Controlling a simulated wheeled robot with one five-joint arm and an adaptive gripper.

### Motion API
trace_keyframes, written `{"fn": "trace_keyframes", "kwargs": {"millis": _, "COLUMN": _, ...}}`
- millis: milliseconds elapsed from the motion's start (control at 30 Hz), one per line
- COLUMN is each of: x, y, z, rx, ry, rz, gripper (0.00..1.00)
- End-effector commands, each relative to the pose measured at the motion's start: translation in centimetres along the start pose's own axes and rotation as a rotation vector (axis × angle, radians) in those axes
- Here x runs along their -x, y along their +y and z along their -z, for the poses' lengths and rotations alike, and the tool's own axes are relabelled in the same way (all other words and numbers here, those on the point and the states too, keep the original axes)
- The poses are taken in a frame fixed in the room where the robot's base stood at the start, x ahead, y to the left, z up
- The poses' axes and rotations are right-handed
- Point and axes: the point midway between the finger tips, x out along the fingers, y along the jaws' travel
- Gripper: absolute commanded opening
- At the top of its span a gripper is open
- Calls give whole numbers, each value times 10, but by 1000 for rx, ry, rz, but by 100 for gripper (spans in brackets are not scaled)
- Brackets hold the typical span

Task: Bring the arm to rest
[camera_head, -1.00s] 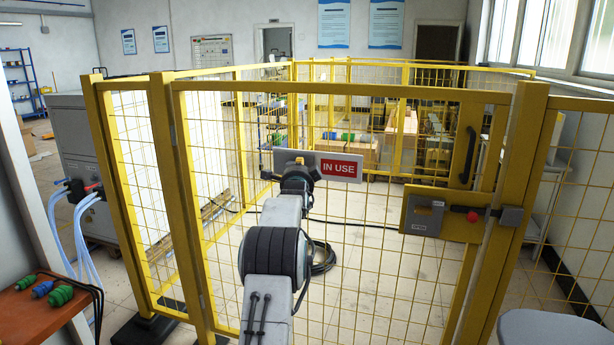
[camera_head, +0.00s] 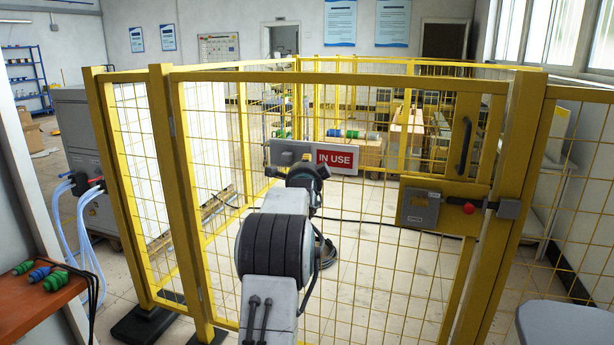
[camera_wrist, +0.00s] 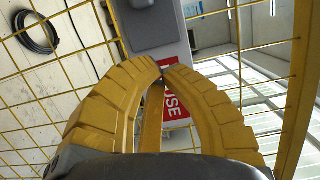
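Beyond the tips are a red and white IN USE sign (camera_wrist: 177,108) and a grey block (camera_wrist: 152,22) on a pale plate. In the head view the sign (camera_head: 337,159) is on the yellow mesh gate (camera_head: 340,78), with the grey block (camera_head: 289,153) to its left. My arm reaches forward towards the gate below the sign.
A grey latch box (camera_head: 420,207) with a red knob (camera_head: 469,208) is at the gate's right. A grey cabinet (camera_head: 85,120) with pale hoses stands left. An orange table (camera_head: 35,310) with green and blue connectors is at lower left. A coiled black cable (camera_wrist: 37,32) lies beyond the mesh.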

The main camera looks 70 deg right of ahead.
Motion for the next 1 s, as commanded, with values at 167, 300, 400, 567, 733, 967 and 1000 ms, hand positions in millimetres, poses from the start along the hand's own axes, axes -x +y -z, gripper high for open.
{"fn": "trace_keyframes", "kwargs": {"millis": 167, "x": 23, "y": 0, "z": 0, "rx": 0, "ry": 0, "rz": 1, "gripper": 0}}
{"fn": "trace_keyframes", "kwargs": {"millis": 300, "x": 37, "y": 0, "z": 0, "rx": 0, "ry": 1, "rz": 1, "gripper": 0}}
{"fn": "trace_keyframes", "kwargs": {"millis": 400, "x": 44, "y": 0, "z": 0, "rx": 0, "ry": 1, "rz": 0, "gripper": 0}}
{"fn": "trace_keyframes", "kwargs": {"millis": 567, "x": 52, "y": 1, "z": 0, "rx": 0, "ry": 1, "rz": -1, "gripper": 0}}
{"fn": "trace_keyframes", "kwargs": {"millis": 733, "x": 55, "y": 0, "z": 0, "rx": 0, "ry": 1, "rz": 0, "gripper": 0}}
{"fn": "trace_keyframes", "kwargs": {"millis": 967, "x": 55, "y": 0, "z": 0, "rx": 0, "ry": 1, "rz": 0, "gripper": 0}}
{"fn": "trace_keyframes", "kwargs": {"millis": 1000, "x": 56, "y": 0, "z": -1, "rx": 2, "ry": -1, "rz": -1, "gripper": 0}}
